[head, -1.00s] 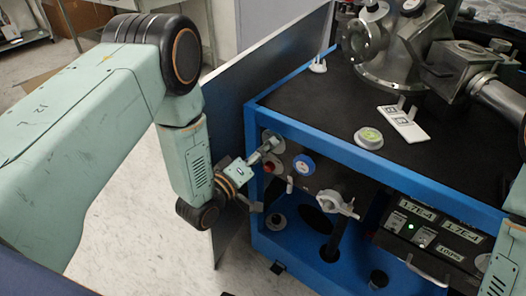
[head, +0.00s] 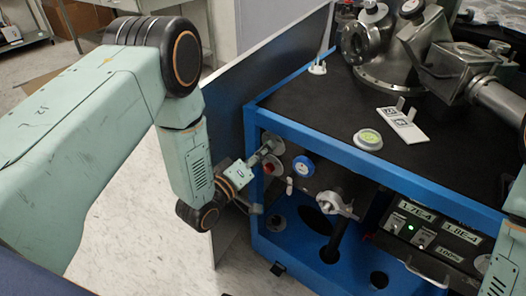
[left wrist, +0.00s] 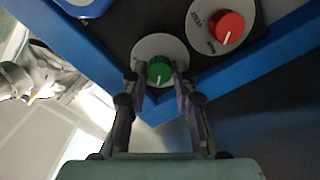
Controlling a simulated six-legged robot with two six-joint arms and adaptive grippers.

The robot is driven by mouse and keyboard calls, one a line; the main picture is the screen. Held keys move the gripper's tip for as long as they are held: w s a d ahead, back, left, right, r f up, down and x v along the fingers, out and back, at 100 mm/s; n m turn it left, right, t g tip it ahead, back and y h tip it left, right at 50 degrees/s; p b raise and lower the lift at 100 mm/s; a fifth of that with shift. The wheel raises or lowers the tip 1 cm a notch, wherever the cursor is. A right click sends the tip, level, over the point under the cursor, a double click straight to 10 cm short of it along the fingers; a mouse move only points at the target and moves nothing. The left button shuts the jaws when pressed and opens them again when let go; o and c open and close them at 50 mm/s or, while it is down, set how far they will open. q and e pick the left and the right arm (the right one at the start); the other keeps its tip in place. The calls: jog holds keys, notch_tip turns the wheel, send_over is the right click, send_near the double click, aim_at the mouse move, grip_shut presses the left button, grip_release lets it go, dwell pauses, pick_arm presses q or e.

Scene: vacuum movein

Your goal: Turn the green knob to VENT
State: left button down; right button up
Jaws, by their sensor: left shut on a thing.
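The green knob (left wrist: 160,70) sits on a round grey plate (left wrist: 152,45) in the left wrist view, with its white pointer line toward the bottom of that picture. My left gripper (left wrist: 160,78) is shut on the knob, one finger on each side. In the head view my left gripper (head: 264,151) reaches the front left corner of the blue-framed cart and hides the green knob. The lettering on the green knob's plate is too covered and small to read.
A red knob (left wrist: 229,27) on its own labelled plate is close beside the green one. A grey panel (head: 228,130) stands left of the cart.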

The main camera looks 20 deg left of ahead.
pick_arm(q)
jog(key=shift+m+p, duration=3.3)
jog(key=shift+m, duration=5.4)
jog(key=c, duration=1.1)
grip_release()
jog(key=shift+o, duration=0.2)
jog(key=v, duration=1.2)
